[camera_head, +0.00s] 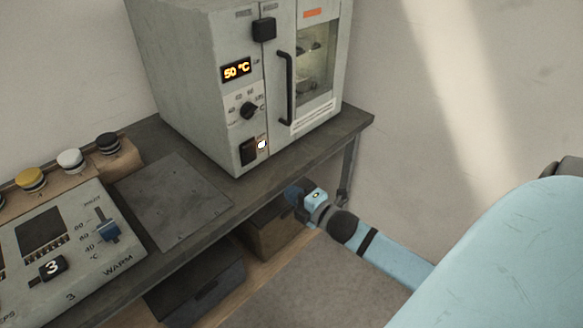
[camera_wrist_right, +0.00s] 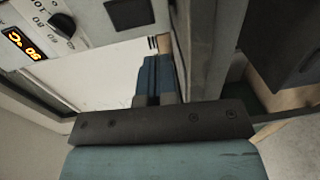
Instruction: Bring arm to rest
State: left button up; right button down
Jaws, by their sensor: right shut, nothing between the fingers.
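My right arm comes in from the right in the head view. Its gripper (camera_head: 296,192) is in front of the bench's front edge, below the grey oven (camera_head: 190,75). In the wrist view the blue fingers (camera_wrist_right: 153,78) are together with nothing between them. They appear apart from the oven, whose front panel shows at upper left. My left gripper is not in view.
The oven's door is shut, with a black handle (camera_head: 285,88) and a lit 50 °C display (camera_head: 236,70). A control panel (camera_head: 75,270) with a blue slider (camera_head: 107,231) is at left. Crates (camera_head: 215,285) stand under the bench (camera_head: 250,190). Open floor lies right.

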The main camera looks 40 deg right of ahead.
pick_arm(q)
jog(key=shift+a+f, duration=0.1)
pick_arm(e)
jog(key=s+a+f+m+g+y, duration=0.1)
jog(key=s+a+f+m+g, duration=0.2)
jog(key=s+a+f+m, duration=0.45)
jog(key=s+a+f+m+g+y, duration=0.1)
jog(key=s+a+f+m+g, duration=0.25)
jog(key=s+a+m, duration=0.7)
pick_arm(q)
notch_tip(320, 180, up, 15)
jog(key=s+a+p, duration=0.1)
jog(key=p, duration=1.8)
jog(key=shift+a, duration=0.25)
pick_arm(e)
notch_tip(320, 180, up, 15)
jog(key=n, duration=0.2)
jog(key=shift+w+a, duration=0.2)
jog(key=shift+a, duration=0.2)
jog(key=shift+r, duration=0.1)
